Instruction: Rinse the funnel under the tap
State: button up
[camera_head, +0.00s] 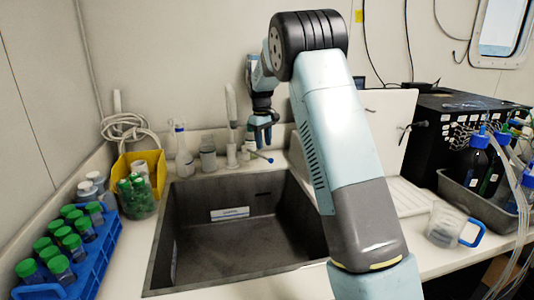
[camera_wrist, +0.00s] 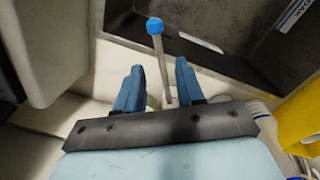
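The tap (camera_head: 231,135) stands upright at the back rim of the dark sink (camera_head: 190,240). Its thin lever with a blue knob (camera_head: 269,160) reaches out to the right; in the wrist view the lever (camera_wrist: 161,62) runs between my fingers and past them, its blue knob beyond the tips. My gripper (camera_head: 263,138) hangs just behind the back rim, right of the tap. Its two blue fingers (camera_wrist: 159,78) are apart, with nothing clearly held. Whether they touch the lever I cannot tell. I cannot make out a funnel in either view.
A yellow bin (camera_head: 148,162) and a blue rack (camera_head: 82,265) of green-capped tubes stand left of the sink. A beaker with a blue handle (camera_head: 445,228) stands on the right counter. Bottles with tubing stand in a grey tray (camera_head: 458,193) at far right.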

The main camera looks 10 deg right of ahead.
aim_at(264, 157)
jog(key=shift+w+d+f, duration=0.1)
jog(key=shift+f, duration=1.2)
jog(key=shift+d+f, duration=0.1)
jog(key=shift+f, duration=1.15)
grip_shut()
